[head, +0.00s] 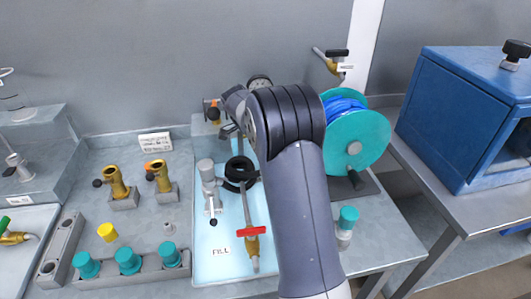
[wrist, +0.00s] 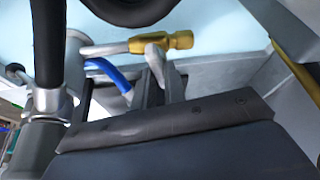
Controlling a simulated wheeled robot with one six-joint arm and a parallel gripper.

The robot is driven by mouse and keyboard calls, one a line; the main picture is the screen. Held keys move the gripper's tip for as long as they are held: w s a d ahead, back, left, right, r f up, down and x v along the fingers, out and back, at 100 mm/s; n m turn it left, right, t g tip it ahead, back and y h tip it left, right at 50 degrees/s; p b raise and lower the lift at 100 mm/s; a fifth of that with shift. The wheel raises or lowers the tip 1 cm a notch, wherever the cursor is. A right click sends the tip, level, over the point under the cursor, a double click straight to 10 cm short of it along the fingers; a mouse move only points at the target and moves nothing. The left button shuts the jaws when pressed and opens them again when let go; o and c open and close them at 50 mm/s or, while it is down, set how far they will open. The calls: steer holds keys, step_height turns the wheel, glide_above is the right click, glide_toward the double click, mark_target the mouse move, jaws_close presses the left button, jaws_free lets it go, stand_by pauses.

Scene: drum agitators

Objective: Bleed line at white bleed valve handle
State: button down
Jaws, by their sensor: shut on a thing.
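The white bleed valve handle (wrist: 155,54) shows in the wrist view as a short pale lever just below a brass valve body (wrist: 180,41). My gripper (wrist: 160,84) is shut on this handle, with its dark fingers on either side of it. The fingers hide the handle's lower part. In the head view my own arm covers the handle, and the fingertips cannot be made out there.
A black hose coil (head: 240,173) and a red-handled valve (head: 251,231) stand near my arm. A teal reel (head: 357,140) is at its right. The left bench holds brass fittings (head: 117,182).

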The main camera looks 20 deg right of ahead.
steer(key=shift+w+m+g, duration=0.1)
steer(key=shift+m+g, duration=0.3)
steer(key=shift+m, duration=0.8)
steer(key=c, duration=1.5)
jaws_free()
steer(key=shift+o, duration=0.2)
